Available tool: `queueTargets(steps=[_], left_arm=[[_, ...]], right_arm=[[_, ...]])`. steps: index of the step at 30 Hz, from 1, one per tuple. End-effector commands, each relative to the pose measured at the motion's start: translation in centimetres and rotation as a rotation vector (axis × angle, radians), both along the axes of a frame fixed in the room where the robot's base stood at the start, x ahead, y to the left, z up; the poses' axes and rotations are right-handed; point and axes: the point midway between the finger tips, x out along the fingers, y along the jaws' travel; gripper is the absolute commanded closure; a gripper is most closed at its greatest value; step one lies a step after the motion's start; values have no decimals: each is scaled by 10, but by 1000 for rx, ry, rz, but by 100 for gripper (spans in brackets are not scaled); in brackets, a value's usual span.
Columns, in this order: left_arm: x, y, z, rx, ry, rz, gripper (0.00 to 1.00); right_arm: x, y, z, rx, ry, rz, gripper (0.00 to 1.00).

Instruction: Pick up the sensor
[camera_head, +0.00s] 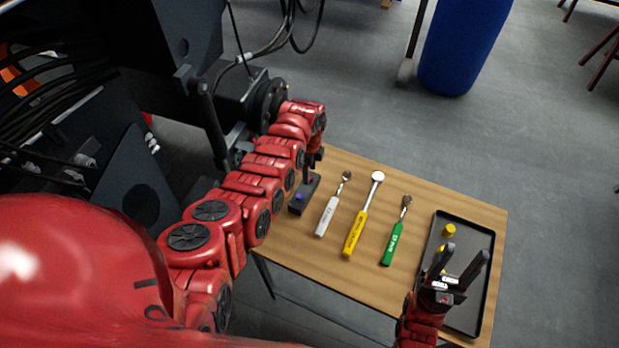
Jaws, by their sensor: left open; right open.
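A small yellow cylindrical part (449,230), which appears to be the sensor, is in the black tray (487,243) at the table's right end. More yellow shows just below it, partly hidden behind my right gripper (465,251). My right gripper is open, its two dark fingers spread over the tray and pointing up the picture. My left gripper (311,168) is open and points down at the table's left end, beside a dark block with a blue spot (299,197). Its fingers are mostly hidden.
White (327,217), yellow (355,233) and green (392,244) handled tools lie on the wooden table (300,252) between my grippers. Dark machinery with cables (250,95) stands at upper left.

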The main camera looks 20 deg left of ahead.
Motion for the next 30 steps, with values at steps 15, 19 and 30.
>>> queueTargets(steps=[15,19,30], left_arm=[[-1,0,-27,0,0,2,38],[-1,1,-27,0,0,2,43],[-1,0,-27,1,-1,2,100]], right_arm=[[0,0,-7,0,0,0,50],[0,0,-6,0,0,0,50],[0,0,-7,0,0,0,50]])
